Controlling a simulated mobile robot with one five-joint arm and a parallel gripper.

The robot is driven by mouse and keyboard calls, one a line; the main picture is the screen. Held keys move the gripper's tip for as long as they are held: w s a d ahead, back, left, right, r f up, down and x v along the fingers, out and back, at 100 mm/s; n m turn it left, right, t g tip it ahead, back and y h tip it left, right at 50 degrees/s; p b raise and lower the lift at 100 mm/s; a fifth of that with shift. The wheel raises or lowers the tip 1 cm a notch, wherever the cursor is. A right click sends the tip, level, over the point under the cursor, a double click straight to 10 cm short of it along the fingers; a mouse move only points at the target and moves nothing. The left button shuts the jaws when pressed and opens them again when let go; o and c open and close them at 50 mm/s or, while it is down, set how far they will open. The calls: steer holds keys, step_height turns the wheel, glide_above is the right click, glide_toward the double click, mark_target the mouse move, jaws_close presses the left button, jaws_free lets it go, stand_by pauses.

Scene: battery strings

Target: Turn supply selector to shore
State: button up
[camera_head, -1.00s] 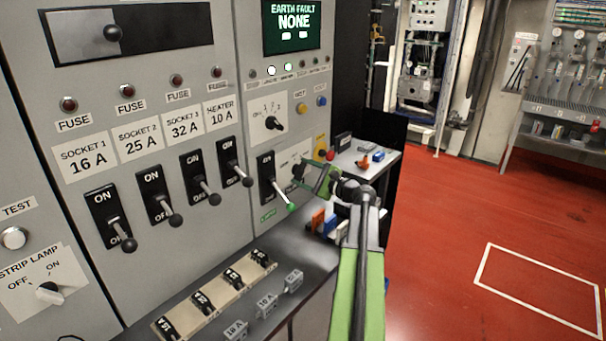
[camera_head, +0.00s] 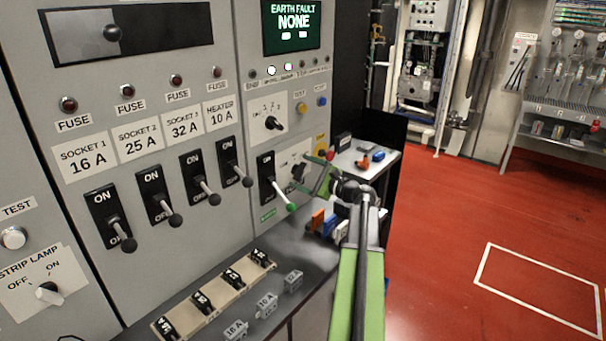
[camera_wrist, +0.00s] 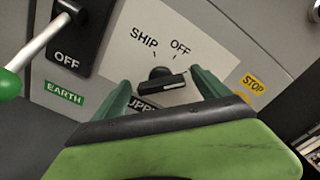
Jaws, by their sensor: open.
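The supply selector is a black rotary knob (camera_wrist: 163,78) on a pale plate with the words SHIP and OFF above it. Its white mark points to the right, clockwise of the OFF tick, toward my right finger; no label is readable there. The plate's lower label is partly hidden by my gripper. In the head view the knob (camera_head: 298,172) sits low on the right panel. My gripper (camera_wrist: 162,88) is open, with one green finger on each side of the knob; I cannot tell whether they touch it. It also shows in the head view (camera_head: 322,178).
Left of the selector, an earth switch lever with a green tip (camera_head: 291,207) sticks out close to my gripper. A ledge with fuse holders (camera_head: 235,280) runs below the panel. A side shelf (camera_head: 372,170) holds small items at the right. The red floor is clear.

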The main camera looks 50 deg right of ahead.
steer(key=shift+s, duration=0.15)
steer(key=s+d, duration=0.1)
steer(key=s, duration=1.6)
steer(key=shift+d, duration=0.2)
